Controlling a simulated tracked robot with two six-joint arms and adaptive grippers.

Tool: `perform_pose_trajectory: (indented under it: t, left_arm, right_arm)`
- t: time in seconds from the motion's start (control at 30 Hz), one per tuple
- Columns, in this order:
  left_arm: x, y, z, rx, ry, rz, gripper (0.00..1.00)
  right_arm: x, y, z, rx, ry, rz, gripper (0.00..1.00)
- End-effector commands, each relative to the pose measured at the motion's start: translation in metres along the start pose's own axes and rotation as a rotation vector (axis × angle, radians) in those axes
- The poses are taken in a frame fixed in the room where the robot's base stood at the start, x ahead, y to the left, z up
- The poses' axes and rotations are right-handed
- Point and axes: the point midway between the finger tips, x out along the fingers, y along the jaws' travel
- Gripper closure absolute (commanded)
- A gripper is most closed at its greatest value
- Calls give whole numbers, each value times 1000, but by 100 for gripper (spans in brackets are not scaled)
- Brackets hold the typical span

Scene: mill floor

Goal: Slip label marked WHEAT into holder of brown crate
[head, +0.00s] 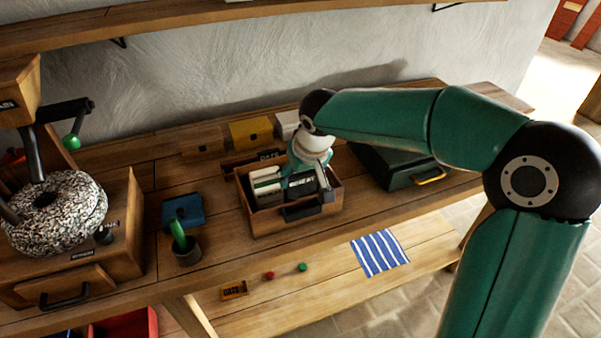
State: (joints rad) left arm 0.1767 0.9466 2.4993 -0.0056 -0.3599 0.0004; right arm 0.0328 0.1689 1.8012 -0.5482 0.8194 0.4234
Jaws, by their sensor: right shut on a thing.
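I cannot tell whether the label touches the holder. My left gripper is out of view.
A yellow box (251,132) stands behind the crate. A dark green case (398,166) is to its right. A striped cloth (380,253) lies on the lower shelf.

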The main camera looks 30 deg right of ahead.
Motion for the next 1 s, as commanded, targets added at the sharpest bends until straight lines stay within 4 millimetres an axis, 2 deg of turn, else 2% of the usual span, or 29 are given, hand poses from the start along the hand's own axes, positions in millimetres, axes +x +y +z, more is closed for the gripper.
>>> perform_pose_trajectory:
  t: [0.7,1.0]
  left_arm:
    - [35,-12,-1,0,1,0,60]
    - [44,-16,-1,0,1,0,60]
  right_arm:
    - [43,1,18,1,1,1,63]
    - [54,1,22,2,1,1,63]
